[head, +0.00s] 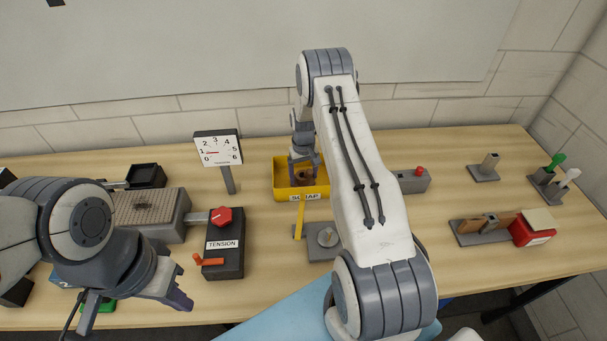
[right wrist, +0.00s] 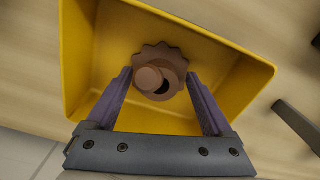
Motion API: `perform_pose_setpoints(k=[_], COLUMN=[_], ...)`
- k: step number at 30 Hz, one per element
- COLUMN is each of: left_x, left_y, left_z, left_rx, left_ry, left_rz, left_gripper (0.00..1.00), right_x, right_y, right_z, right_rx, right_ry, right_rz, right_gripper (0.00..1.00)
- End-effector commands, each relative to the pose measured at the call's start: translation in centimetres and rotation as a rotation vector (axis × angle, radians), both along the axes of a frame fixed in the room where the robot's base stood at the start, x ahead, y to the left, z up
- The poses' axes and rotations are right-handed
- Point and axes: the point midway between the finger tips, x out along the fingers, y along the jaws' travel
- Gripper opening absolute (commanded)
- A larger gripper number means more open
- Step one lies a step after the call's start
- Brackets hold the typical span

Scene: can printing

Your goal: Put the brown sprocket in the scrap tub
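The brown sprocket (right wrist: 160,53) is inside the yellow scrap tub (right wrist: 87,80). In the right wrist view its toothed rim and round hub face the camera. My right gripper (right wrist: 160,72) reaches down into the tub with one fingertip at each side of the sprocket's rim. I cannot tell whether the fingers press on it or stand just clear, nor whether it rests on the tub floor. In the head view the tub (head: 282,192) stands mid-table, and the sprocket (head: 300,182) is partly hidden by the fingers.
A tension box (head: 224,258) with a red knob stands left of the tub, before a dial gauge (head: 217,150). A red box (head: 532,232) and small stands are at right. My right arm hides the table's centre.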

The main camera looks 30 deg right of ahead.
Motion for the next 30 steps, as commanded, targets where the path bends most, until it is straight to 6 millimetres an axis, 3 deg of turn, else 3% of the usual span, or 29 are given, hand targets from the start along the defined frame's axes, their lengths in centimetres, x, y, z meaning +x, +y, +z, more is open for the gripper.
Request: perform_pose_setpoints(k=[8,13,24,30], left_x=[0.0,0.0,0.0,0.0], left_y=[0.0,0.0,0.0,0.0], left_z=[0.0,-0.8,-3.9,-4.6], left_rx=[0.000,0.000,0.000,0.000], left_ry=[0.000,0.000,0.001,0.001], left_rz=[0.000,0.001,0.006,0.006], left_gripper=[0.00,0.00,0.00,0.00], right_x=[0.0,0.2,0.1,0.0], right_y=[0.0,-0.1,-0.1,0.0], right_z=[0.1,1.3,8.7,11.3], right_rx=[0.000,-0.002,-0.002,0.000], right_ry=[0.000,-0.005,-0.006,-0.002], right_rz=[0.000,0.000,0.000,0.000], right_gripper=[0.85,0.85,0.85,0.85])
